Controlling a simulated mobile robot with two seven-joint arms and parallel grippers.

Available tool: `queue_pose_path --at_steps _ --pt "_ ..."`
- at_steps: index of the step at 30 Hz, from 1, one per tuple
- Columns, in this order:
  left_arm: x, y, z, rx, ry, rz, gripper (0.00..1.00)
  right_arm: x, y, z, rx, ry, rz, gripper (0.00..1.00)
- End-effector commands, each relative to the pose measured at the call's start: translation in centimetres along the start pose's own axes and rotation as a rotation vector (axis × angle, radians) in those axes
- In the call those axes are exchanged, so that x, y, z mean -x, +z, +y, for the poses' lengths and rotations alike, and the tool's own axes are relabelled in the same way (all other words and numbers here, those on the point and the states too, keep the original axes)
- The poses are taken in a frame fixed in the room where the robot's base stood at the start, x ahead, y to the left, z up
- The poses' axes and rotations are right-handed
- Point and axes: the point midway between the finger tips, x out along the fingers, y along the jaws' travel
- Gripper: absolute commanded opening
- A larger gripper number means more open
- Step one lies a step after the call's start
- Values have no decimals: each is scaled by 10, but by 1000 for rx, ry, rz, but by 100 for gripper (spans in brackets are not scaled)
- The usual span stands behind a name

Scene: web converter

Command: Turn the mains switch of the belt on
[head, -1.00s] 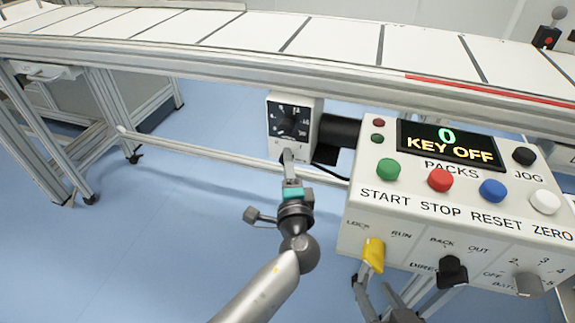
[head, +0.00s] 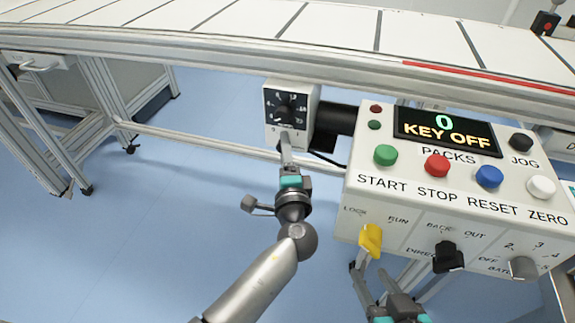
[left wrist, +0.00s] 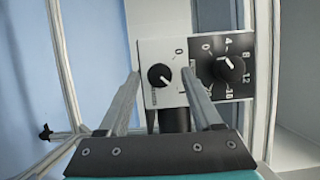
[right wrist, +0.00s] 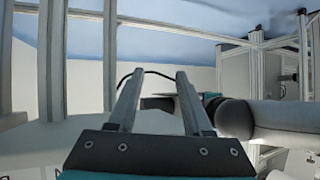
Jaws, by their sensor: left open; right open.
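The mains switch (left wrist: 160,75) is a small black rotary knob on a pale plate, with 0 and another mark to its right. It sits on the drive box (head: 310,112), beside a black speed dial (head: 286,108) that also shows in the left wrist view (left wrist: 231,68). I cannot tell clearly which mark the knob points to. My left gripper (head: 286,142) is open in front of the box's lower part; its fingers flank the knob in the left wrist view, apart from it. My right gripper (head: 367,272) is open, just below the yellow key (head: 371,240).
The control panel (head: 352,205) at right has coloured buttons, black and grey knobs and a display (head: 447,132) reading 0 and KEY OFF. The conveyor belt (head: 240,22) runs above the drive box. The floor at left is open, with frame legs (head: 105,110) farther left.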

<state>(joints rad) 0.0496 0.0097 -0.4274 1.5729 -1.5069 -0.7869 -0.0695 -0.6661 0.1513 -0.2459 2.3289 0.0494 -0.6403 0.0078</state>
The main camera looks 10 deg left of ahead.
Motion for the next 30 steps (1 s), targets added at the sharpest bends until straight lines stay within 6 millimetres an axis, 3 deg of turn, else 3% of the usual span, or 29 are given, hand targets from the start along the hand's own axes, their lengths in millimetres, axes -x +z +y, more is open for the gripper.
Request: queue_pose_path --at_steps 8,24,30 --pt "28 0 0 0 4 1 66 8 2 13 11 36 -108 50" --pt "120 0 -1 -2 2 2 66 44 21 43 10 126 -423 50" --pt "143 0 0 -1 1 1 66 56 26 49 4 147 -499 50"
